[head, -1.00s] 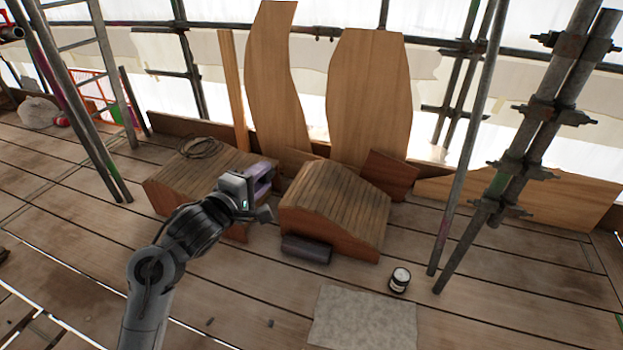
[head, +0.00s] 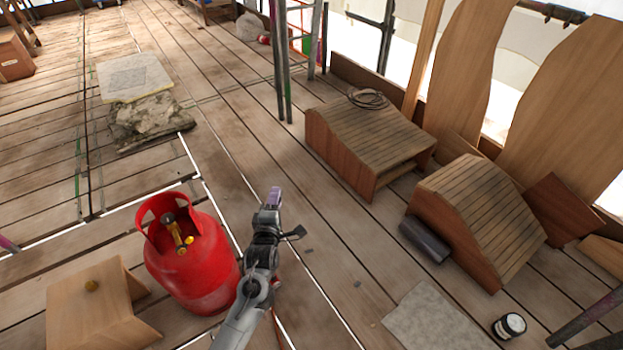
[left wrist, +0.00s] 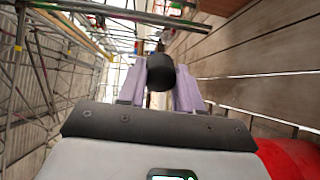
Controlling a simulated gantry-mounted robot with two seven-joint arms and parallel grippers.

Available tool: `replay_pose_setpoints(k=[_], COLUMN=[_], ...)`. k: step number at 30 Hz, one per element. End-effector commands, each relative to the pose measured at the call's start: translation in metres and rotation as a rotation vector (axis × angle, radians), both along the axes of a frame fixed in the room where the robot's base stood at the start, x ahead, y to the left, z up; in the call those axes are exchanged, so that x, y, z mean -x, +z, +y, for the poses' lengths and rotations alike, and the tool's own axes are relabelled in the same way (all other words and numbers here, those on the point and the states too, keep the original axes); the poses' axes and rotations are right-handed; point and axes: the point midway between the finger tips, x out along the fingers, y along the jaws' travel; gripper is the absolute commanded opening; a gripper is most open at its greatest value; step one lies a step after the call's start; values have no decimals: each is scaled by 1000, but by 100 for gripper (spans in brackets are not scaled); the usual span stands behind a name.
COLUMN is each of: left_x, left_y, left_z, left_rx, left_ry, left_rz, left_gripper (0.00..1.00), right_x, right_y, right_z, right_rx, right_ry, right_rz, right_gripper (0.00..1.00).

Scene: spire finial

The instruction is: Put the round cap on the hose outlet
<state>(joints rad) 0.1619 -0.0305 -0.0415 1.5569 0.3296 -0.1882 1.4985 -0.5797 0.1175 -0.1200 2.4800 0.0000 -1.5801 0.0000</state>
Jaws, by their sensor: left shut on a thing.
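My left gripper (head: 273,198) has pale purple fingers and is up and to the right of the red gas cylinder (head: 195,272) in the head view. In the left wrist view its fingers (left wrist: 160,85) are shut on a black round cap (left wrist: 161,72). The cap cannot be made out in the head view. The cylinder stands upright with a brass valve (head: 179,236) inside its collar. A small brass fitting at the valve's side looks like the hose outlet (head: 188,240), but it is too small to be sure. My right gripper is not in view.
Slatted wooden pieces (head: 370,140) and a jar (head: 509,326) are at the right. A slab (head: 135,76) lies on stone behind. The planks beyond the gripper are mostly clear.

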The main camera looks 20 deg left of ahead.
Motion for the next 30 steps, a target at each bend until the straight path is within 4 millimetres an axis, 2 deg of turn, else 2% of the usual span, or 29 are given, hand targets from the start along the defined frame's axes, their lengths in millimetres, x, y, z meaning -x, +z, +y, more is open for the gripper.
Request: replay_pose_setpoints(k=[1,3,9,15,21,24,30], left_x=[12,29,84,145,197,216,235], left_y=[-20,-39,-90,-131,-157,-164,-171], left_z=[14,34,87,133,163,172,182], left_rx=[0,-1,-7,-16,-24,-26,-29], left_ry=[45,109,289,452,571,611,652], left_rz=[3,-2,-15,-29,-38,-40,-46], left_gripper=[7,7,7,7,7,7,7], right_x=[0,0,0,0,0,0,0], right_y=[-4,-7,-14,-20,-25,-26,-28], right_z=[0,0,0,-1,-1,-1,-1], right_rx=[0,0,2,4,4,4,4], right_ry=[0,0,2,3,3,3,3], right_rz=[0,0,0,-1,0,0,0], right_gripper=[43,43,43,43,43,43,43])
